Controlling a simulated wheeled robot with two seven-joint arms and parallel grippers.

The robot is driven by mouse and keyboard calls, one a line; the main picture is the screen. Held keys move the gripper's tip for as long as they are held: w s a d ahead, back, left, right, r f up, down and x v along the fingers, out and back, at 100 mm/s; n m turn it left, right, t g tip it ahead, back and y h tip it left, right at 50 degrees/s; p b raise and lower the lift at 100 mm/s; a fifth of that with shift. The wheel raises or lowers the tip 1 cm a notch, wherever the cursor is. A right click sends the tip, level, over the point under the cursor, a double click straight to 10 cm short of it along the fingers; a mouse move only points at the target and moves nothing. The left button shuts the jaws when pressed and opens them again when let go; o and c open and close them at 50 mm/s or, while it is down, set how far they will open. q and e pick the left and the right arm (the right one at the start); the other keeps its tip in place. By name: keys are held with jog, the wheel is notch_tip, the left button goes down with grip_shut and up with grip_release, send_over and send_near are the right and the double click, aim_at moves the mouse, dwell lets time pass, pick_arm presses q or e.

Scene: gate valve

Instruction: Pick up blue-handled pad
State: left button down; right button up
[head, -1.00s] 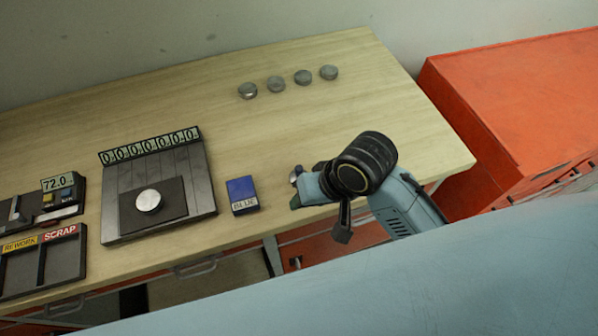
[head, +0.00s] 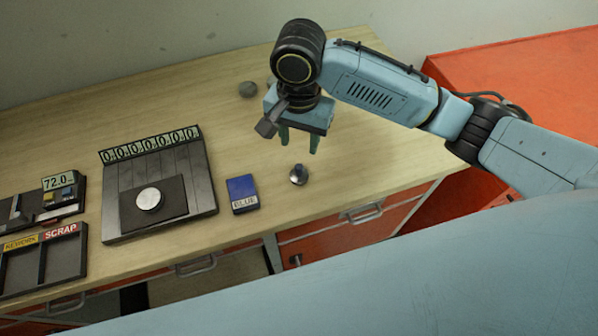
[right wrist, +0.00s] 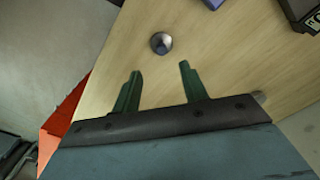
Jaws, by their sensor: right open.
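The open fingers also show in the right wrist view (right wrist: 160,70). Nothing is between them. My left gripper is not in view.
A dark counter fixture (head: 112,180) holds a round silver disc (head: 148,199). A grey puck (head: 248,89) is behind my arm. An orange cabinet (head: 545,85) stands at right.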

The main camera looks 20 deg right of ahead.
aim_at(299, 166)
jog(key=f, duration=1.1)
jog(key=shift+w+d, duration=0.1)
jog(key=shift+w, duration=0.15)
jog(key=shift+r, duration=0.1)
grip_shut()
